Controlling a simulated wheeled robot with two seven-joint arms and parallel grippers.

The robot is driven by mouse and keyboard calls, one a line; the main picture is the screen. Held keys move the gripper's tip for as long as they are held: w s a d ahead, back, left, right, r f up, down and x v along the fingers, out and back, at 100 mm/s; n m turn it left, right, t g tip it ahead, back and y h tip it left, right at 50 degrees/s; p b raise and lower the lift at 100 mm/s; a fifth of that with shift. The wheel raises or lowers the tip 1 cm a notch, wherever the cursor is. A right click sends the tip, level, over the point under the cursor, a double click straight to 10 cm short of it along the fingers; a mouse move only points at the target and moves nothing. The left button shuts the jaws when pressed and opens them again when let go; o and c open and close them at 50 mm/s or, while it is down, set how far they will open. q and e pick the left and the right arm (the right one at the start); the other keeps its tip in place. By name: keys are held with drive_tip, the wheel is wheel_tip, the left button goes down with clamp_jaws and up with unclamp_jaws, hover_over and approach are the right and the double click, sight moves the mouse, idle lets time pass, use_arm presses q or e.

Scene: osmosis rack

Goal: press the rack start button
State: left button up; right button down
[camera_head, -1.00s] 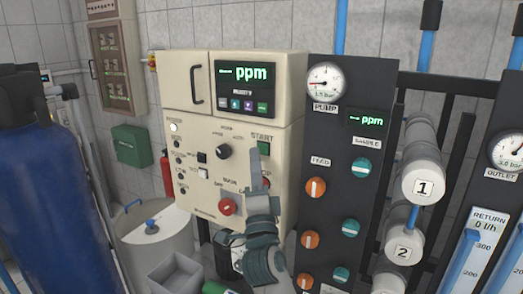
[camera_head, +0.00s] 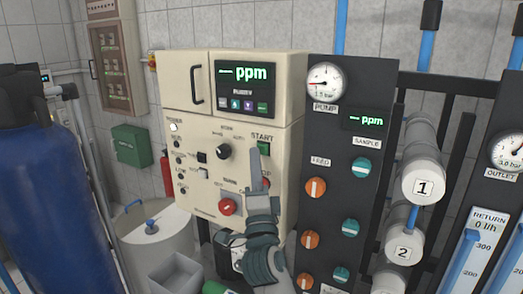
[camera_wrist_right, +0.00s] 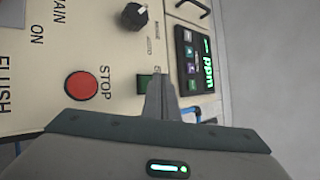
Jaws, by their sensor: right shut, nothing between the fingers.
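The rack's cream control panel (camera_head: 215,130) carries a green start button (camera_head: 263,148) under the START label, on its right side. My right gripper (camera_head: 254,160) is upright in front of the panel, its fingers shut and empty, with the tips just below and left of the button. In the right wrist view, the green start button (camera_wrist_right: 144,88) is partly covered by the shut fingers (camera_wrist_right: 160,92), which lie beside and over its edge. I cannot tell whether the tips touch it. My left gripper is not in view.
A red STOP button (camera_wrist_right: 82,85) sits near the fingers; my gripper mostly hides it in the head view. A black knob (camera_head: 223,151) and a red switch (camera_head: 227,207) are to the left. The dark valve panel (camera_head: 338,150) stands close on the right.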

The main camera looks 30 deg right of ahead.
drive_tip(key=shift+w+d, duration=0.1)
drive_tip(key=shift+w+d+p, duration=0.1)
drive_tip(key=shift+d+p, duration=0.15)
drive_tip(key=shift+p, duration=0.1)
drive_tip(key=shift+w+d, duration=0.25)
drive_tip(key=shift+d, duration=0.15)
idle(1.0)
drive_tip(key=shift+a, duration=0.1)
drive_tip(key=shift+s+a+p, duration=0.45)
drive_tip(key=shift+a+p, duration=0.1)
drive_tip(key=shift+a, duration=0.1)
idle(0.4)
